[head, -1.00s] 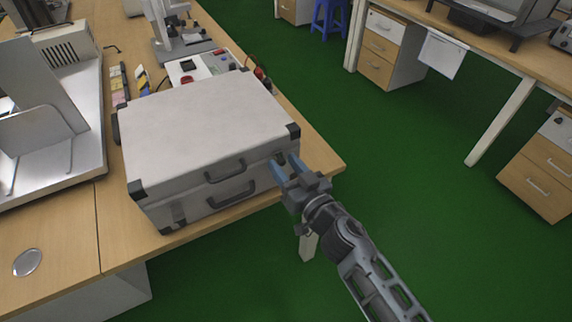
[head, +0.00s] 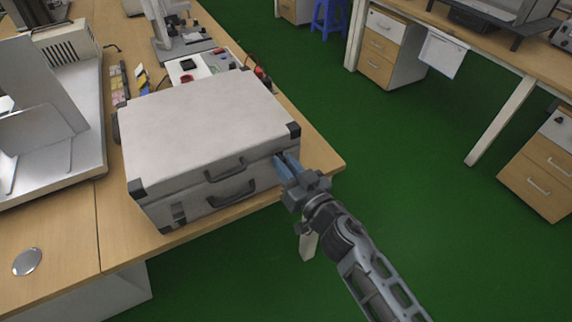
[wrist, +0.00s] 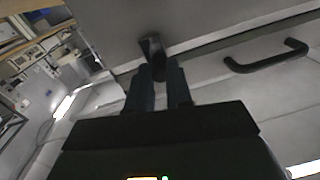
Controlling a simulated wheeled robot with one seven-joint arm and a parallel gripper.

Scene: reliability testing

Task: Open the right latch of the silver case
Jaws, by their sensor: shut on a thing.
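The silver case (head: 205,125) lies flat and closed on the wooden desk, with black corner caps and two dark handles (head: 232,193) on its front. My gripper (head: 286,163) is at the right end of the case's front, and its two blue fingers are close together. In the wrist view, the fingertips (wrist: 162,66) meet the dark right latch (wrist: 152,50) at the lid seam and are shut on it. The fingers partly hide the latch in the head view. The left latch (head: 178,213) shows near the front left corner.
The desk edge (head: 330,168) is just right of the case, with green floor (head: 420,180) beyond. A silver device (head: 50,130) stands left of the case. A microscope (head: 180,40) and a small tray of parts (head: 200,68) stand behind it.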

